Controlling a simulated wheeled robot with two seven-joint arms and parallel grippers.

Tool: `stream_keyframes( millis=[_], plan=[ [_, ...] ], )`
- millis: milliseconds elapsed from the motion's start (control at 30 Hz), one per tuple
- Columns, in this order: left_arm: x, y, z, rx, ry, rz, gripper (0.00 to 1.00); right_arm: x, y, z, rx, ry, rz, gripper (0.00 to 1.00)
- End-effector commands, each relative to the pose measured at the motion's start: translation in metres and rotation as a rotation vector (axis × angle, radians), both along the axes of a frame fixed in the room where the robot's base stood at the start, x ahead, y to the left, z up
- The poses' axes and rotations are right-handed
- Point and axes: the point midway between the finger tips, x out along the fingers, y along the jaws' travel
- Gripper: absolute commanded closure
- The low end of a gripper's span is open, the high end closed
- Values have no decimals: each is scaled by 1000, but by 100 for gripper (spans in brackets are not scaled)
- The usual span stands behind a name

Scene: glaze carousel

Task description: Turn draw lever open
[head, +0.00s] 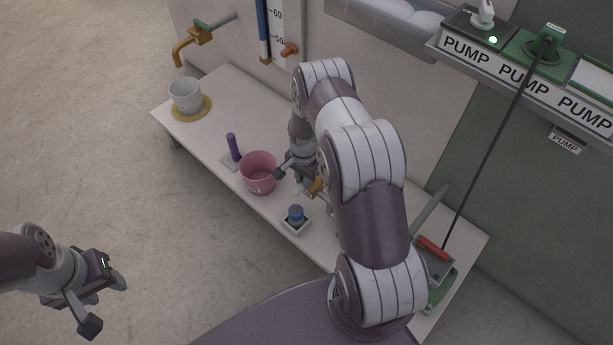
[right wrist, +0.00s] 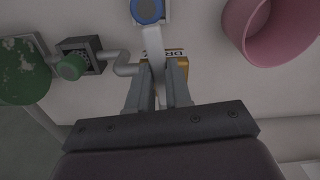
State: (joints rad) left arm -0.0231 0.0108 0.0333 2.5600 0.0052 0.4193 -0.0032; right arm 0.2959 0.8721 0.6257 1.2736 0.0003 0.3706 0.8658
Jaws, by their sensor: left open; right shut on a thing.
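A pale spout or bar (right wrist: 153,40) runs from there towards a blue cup. My left gripper (head: 106,305) is open and empty over the floor, left of the bench.
The blue cup (head: 296,213) stands on a small white base. A pink bucket (head: 258,174) and a purple upright handle (head: 233,147) are close by. A grey bucket (head: 185,94) stands at the far end. A red-handled device (head: 433,247) is at the right.

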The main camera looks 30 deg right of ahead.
Motion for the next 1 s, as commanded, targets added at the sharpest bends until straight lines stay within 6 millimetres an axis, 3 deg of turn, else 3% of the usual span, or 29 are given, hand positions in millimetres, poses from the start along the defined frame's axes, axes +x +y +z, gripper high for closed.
stream_keyframes(
  millis=[333, 867, 900, 967, 1000],
  plan=[
    [0, 0, 4, 0, 0, 0, 55, 5, 1, 1, -1, -3, -123, 100],
    [0, 0, 5, 0, 0, 0, 55, 6, 1, 1, -1, -3, -145, 100],
    [0, 0, 5, 0, 0, 0, 55, 6, 1, 1, -1, -3, -145, 71],
    [0, 0, 5, 0, 0, 0, 55, 6, 1, 1, -1, -3, -145, 55],
    [0, 0, 5, 0, 0, 0, 55, 6, 1, 1, -1, -3, -144, 55]
  ],
)
